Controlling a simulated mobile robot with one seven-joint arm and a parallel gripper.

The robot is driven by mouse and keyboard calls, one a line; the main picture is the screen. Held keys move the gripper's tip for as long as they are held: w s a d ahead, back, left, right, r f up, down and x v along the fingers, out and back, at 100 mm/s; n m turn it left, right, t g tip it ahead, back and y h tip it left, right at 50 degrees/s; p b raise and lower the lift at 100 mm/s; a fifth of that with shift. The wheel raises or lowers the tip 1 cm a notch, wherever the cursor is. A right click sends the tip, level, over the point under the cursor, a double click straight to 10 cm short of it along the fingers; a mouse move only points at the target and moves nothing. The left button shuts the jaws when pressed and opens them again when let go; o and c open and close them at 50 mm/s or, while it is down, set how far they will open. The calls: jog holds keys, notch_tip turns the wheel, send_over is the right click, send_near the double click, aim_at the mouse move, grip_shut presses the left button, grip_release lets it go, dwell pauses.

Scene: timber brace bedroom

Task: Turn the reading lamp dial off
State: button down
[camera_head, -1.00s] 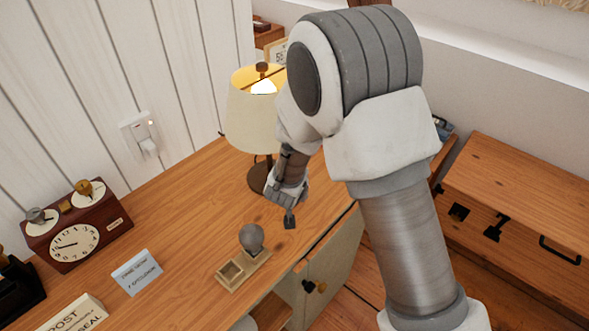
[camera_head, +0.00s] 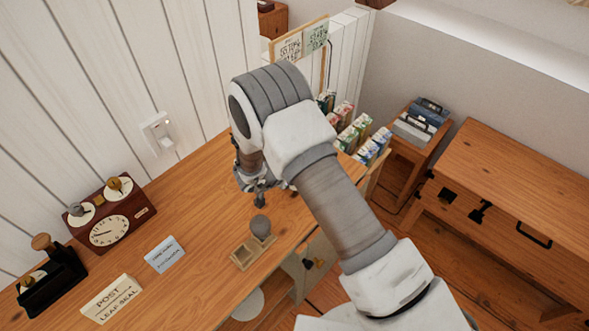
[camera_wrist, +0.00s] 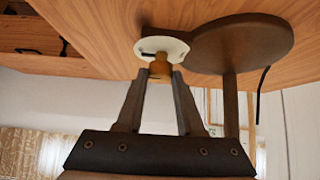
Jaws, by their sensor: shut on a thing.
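In the wrist view, the reading lamp shows as a dark round base (camera_wrist: 243,42) with a thin stem, on the wooden desk. Beside the base is a white round dial plate (camera_wrist: 163,45) with dark marks and a brass-coloured knob (camera_wrist: 160,67). My gripper (camera_wrist: 162,75) has one finger on each side of the knob and is shut on it. In the head view, my gripper (camera_head: 258,192) points down at the desk, and my arm hides the lamp and its dial. Which mark the knob points to is unclear.
On the desk (camera_head: 200,215) are a small wooden tray (camera_head: 243,259) with a grey round-topped piece, a blue-white card (camera_head: 164,254), a post sign (camera_head: 111,299) and a red-brown clock box (camera_head: 110,217). Boxes (camera_head: 372,147) stand beyond my arm. A wall switch (camera_head: 158,133) is behind.

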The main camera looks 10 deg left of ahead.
jog(key=shift+m, duration=0.3)
jog(key=c, duration=0.5)
grip_release()
jog(key=shift+c, duration=0.2)
jog(key=v, duration=1.7)
jog(key=shift+a, duration=0.25)
jog(key=shift+s, duration=0.15)
